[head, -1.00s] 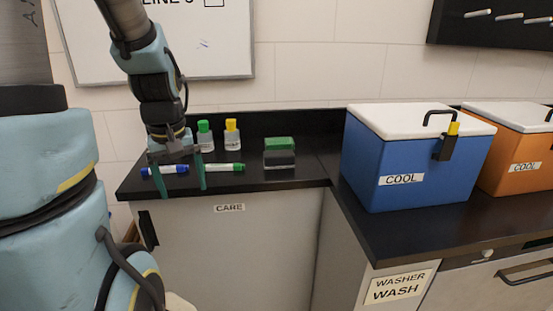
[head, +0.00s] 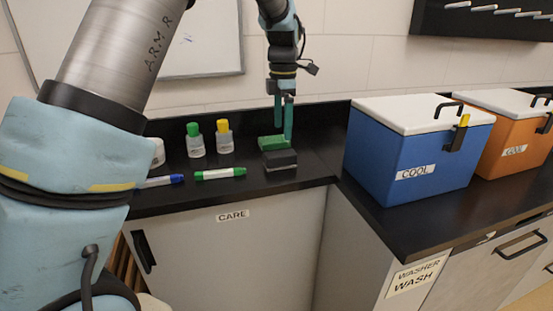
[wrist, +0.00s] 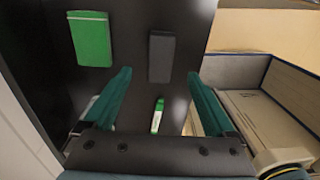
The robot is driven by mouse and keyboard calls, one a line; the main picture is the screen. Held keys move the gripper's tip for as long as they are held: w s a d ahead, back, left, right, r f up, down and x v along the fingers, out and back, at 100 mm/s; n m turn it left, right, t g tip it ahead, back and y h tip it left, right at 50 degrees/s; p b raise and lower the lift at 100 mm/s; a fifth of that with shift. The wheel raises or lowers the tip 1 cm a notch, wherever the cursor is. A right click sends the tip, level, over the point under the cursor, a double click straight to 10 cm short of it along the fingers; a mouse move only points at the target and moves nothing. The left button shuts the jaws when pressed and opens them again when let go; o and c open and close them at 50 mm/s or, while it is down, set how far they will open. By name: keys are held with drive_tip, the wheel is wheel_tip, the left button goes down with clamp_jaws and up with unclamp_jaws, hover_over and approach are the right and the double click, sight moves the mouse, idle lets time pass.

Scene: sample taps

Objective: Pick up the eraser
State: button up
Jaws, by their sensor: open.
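The eraser looks to be the dark block with a grey lower edge (head: 280,160) on the black counter, near its inner corner. In the wrist view the dark block (wrist: 161,57) lies just beyond the fingertips, roughly in line with the gap between them. A green block (head: 270,142) lies just behind it, and in the wrist view the green block (wrist: 91,38) is to its left. My gripper (head: 283,134) points down above the blocks, its fingers seen nearly edge-on. In the wrist view my gripper (wrist: 158,76) is open and empty. Its exact height above the counter is unclear.
A green marker (head: 220,173) and a blue marker (head: 160,181) lie left of the blocks. Behind them stand a green-capped bottle (head: 195,142) and a yellow-capped bottle (head: 224,139). A blue cooler (head: 405,165) stands right of the blocks, with an orange cooler (head: 510,145) beyond.

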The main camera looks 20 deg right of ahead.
sight(280, 153)
wheel_tip(280, 153, down, 4)
drive_tip(key=shift+r+p, duration=0.1)
drive_tip(key=shift+p, duration=0.2)
drive_tip(key=shift+a+f+p, duration=0.2)
drive_tip(key=shift+f+p, duration=0.35)
drive_tip(key=shift+f, duration=0.9)
drive_tip(key=shift+a+f+p, duration=0.15)
drive_tip(key=shift+f+p, duration=0.35)
drive_tip(key=shift+f, duration=0.95)
clamp_jaws()
